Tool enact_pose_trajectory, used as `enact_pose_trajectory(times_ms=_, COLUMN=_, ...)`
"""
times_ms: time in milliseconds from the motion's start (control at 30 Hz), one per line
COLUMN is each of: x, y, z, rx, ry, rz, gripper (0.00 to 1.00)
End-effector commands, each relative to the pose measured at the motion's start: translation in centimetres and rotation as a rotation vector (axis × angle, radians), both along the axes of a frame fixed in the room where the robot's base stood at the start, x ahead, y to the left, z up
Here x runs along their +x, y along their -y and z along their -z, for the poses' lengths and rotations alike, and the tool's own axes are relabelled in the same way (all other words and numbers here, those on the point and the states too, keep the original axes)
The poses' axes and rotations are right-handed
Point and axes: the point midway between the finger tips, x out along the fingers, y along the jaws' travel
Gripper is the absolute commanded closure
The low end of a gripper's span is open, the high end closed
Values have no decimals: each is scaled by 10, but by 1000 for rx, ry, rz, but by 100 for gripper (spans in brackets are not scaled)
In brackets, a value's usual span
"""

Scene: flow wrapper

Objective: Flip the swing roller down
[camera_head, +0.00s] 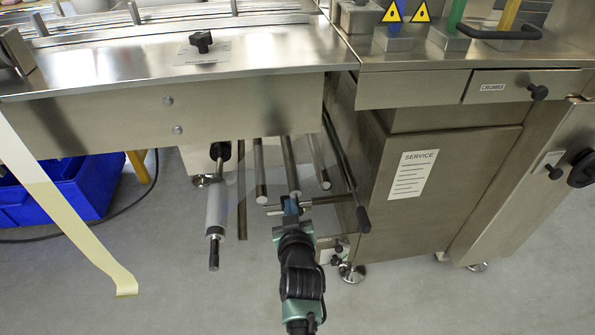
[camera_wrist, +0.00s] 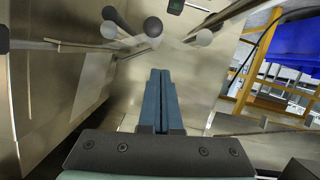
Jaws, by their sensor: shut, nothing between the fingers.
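Several rollers and rods stick out below the machine's left table. A white roller (camera_head: 216,205) with a dark end hangs at the left. Grey metal rollers (camera_head: 260,172) stand to its right, and a long bar with a black end (camera_head: 363,218) runs along the cabinet side. I cannot tell for sure which of these is the swing roller. My gripper (camera_head: 291,203) is shut and empty, below the grey rollers. In the wrist view the blue fingers (camera_wrist: 160,78) are pressed together, with round grey roller ends (camera_wrist: 151,27) beyond their tips. Contact with a roller cannot be made out.
The steel cabinet (camera_head: 435,190) with a service label stands close on the right. The table edge (camera_head: 170,80) overhangs the rollers. A pale film strip (camera_head: 60,205) hangs at the left, near a blue bin (camera_head: 90,185).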

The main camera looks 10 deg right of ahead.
Motion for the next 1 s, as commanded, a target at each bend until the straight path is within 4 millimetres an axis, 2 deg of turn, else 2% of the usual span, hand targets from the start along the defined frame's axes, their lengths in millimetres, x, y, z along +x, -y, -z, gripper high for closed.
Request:
enact_pose_trajectory(times_ms=33, x=0, y=1, z=12, rx=-34, ry=0, rz=0, gripper=100)
enact_pose_trajectory(times_ms=100, x=0, y=4, z=19, rx=-79, ry=0, rz=0, gripper=100)
enact_pose_trajectory(times_ms=300, x=0, y=12, z=35, rx=-180, ry=0, rz=1, gripper=100)
enact_pose_trajectory(times_ms=533, x=0, y=17, z=43, rx=-238, ry=-1, rz=1, gripper=100)
enact_pose_trajectory(times_ms=1000, x=-1, y=21, z=47, rx=-249, ry=-9, rz=4, gripper=100)
